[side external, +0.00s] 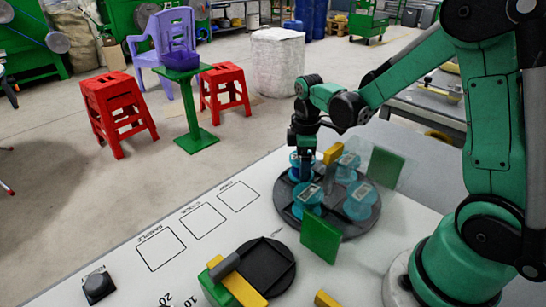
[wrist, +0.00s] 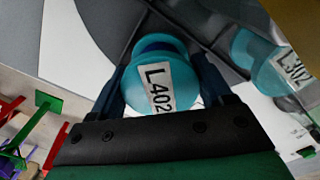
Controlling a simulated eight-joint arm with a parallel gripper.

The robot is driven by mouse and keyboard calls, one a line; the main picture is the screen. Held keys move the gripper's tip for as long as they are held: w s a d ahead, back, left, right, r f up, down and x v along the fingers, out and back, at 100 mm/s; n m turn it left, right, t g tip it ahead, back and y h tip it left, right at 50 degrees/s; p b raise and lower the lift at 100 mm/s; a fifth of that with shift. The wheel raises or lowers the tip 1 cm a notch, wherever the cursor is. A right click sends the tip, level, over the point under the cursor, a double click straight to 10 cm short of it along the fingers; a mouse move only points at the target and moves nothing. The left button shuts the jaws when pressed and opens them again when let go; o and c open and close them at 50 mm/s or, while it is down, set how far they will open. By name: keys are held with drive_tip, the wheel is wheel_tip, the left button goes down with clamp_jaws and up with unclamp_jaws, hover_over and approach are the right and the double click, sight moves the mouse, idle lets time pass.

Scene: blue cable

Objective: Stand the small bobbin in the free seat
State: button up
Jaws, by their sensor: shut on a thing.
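My gripper (side external: 302,172) points down at the far left part of a dark round tray (side external: 333,228). It is shut on a teal bobbin with a blue core, labelled L402 (wrist: 158,75), with one finger on each side of it. Fingers partly hide this bobbin in the side view. I cannot tell whether its base touches the tray. Other teal bobbins stand on the tray: one at the back (side external: 347,168), one at the right (side external: 359,202) and one at the front (side external: 307,196). A neighbouring labelled bobbin (wrist: 262,62) shows at right in the wrist view.
Green panels stand near the tray, one in front (side external: 320,237) and one behind (side external: 385,167), with a yellow block (side external: 333,153) close to my gripper. A smaller dark disc (side external: 266,268) lies in front, beside a yellow bar (side external: 238,284). Marked squares (side external: 202,221) at left are empty.

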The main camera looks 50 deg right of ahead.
drive_tip(key=shift+f, duration=0.2)
drive_tip(key=o, duration=1.4)
drive_tip(key=shift+f, duration=0.1)
drive_tip(key=shift+c, duration=0.2)
wheel_tip(320, 180, up, 12)
